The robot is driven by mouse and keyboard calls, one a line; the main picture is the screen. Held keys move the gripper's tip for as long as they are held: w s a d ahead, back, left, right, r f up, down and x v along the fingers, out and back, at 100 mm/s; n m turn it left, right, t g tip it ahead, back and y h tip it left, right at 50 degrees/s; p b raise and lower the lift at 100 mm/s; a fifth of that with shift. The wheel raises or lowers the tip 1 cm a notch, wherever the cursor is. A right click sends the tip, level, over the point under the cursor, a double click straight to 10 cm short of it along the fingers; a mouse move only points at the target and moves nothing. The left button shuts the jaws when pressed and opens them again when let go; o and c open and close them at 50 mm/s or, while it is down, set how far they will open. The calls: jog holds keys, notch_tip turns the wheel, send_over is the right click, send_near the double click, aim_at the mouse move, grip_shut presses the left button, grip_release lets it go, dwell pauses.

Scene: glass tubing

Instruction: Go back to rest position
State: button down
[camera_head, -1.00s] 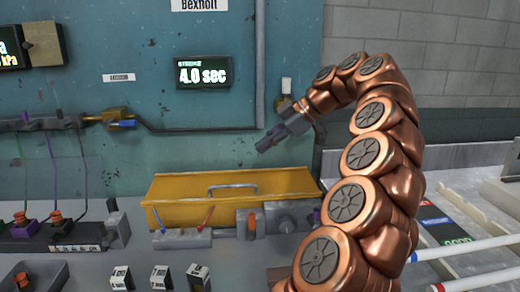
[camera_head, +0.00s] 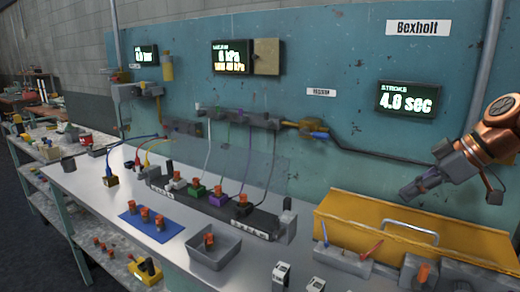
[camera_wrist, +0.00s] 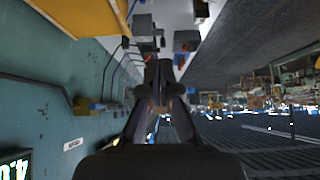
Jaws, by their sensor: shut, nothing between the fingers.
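My gripper (camera_head: 420,183) is at the right of the head view, in front of the teal panel (camera_head: 345,95) and above the yellow box (camera_head: 385,236). It is shut and empty, and touches nothing that I can see. In the wrist view my gripper (camera_wrist: 158,95) also shows its dark fingers together. Only the end of my copper arm shows in the head view; the rest is out of the picture.
The bench (camera_head: 105,200) carries a black block with several coloured plugs (camera_head: 220,200), a grey tray (camera_head: 213,252) and a blue mat (camera_head: 150,224). A display reading 4.8 sec (camera_head: 411,98) hangs on the panel. A lower shelf runs along the left.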

jog(key=s+a+f+m+g+h+p, duration=0.1)
jog(key=s+a+f+m+g+p, duration=0.2)
jog(key=a, duration=0.5)
jog(key=s+a+f+m+g+h+p, duration=0.1)
jog(key=s+a+f, duration=0.1)
jog(key=s+a, duration=0.55)
jog(key=s+f+m+g+h+p, duration=0.1)
jog(key=s+f+m+h+p, duration=0.1)
jog(key=s+f, duration=0.3)
jog(key=s+a+f+m+g+h+p, duration=0.1)
jog(key=s+f+m, duration=0.3)
jog(key=s, duration=0.6)
jog(key=shift+s+a+f+m+g+h+p, duration=0.35)
jog(key=shift+f+h, duration=0.35)
jog(key=shift+f, duration=0.25)
